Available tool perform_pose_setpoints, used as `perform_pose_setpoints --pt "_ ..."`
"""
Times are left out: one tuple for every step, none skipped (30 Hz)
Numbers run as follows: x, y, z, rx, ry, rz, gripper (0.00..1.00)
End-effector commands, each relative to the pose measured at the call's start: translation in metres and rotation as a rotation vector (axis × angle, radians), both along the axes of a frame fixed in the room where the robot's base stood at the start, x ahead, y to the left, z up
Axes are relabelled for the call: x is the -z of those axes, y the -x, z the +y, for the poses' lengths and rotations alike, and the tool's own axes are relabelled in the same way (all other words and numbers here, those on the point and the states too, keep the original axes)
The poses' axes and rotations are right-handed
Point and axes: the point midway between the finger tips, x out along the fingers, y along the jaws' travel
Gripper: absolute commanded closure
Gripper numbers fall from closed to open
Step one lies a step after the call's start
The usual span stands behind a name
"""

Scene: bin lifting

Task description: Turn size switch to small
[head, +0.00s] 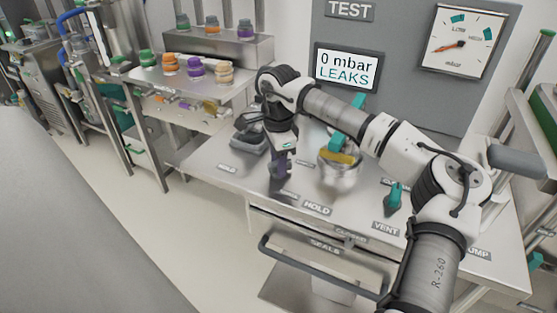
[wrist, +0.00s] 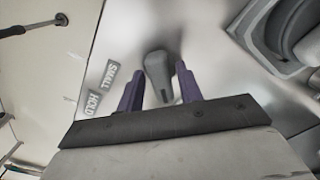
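The size switch (wrist: 158,68) is a grey elongated knob on the metal bench top in the wrist view. My gripper (wrist: 159,74) has two purple fingers, one on each side of the knob, with visible gaps, so it is open. The switch itself is hidden there by my gripper.
A glass vessel with a yellow part (head: 340,165) stands right of my gripper. A teal VENT lever (head: 395,195) is further right. A dark grey mould-like part (head: 250,132) sits at left. A screen (head: 346,70) reads 0 mbar LEAKS. A drawer handle (head: 320,275) juts out in front.

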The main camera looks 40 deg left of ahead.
Motion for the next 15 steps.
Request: perform_pose_setpoints --pt "-0.0002 0.0000 0.0000 0.000 0.000 0.000 0.71" --pt "-0.0002 0.0000 0.0000 0.000 0.000 0.000 0.75" --pt "-0.0002 -0.0001 0.0001 0.000 0.000 0.000 0.80" --pt "-0.0003 0.0000 0.0000 0.000 0.000 0.000 0.84" --pt "-0.0003 0.0000 0.0000 0.000 0.000 0.000 0.88" --pt "-0.0003 0.0000 0.0000 0.000 0.000 0.000 0.93" --pt "-0.0003 0.0000 0.0000 0.000 0.000 0.000 0.97" --pt "-0.0003 0.0000 0.0000 0.000 0.000 0.000 1.00" --pt "-0.0004 0.0000 0.0000 0.000 0.000 0.000 1.00" --pt "-0.0003 0.0000 0.0000 0.001 0.000 0.000 1.00" --pt "-0.0003 0.0000 0.0000 0.001 0.000 0.000 1.00" --pt "-0.0003 0.0000 0.0000 0.004 0.000 0.000 1.00" --pt "-0.0003 0.0000 0.0000 0.007 0.001 0.001 1.00" --pt "-0.0002 0.0000 0.0000 0.011 0.001 0.001 1.00" --pt "-0.0001 0.0000 0.0000 0.018 0.001 0.001 1.00"
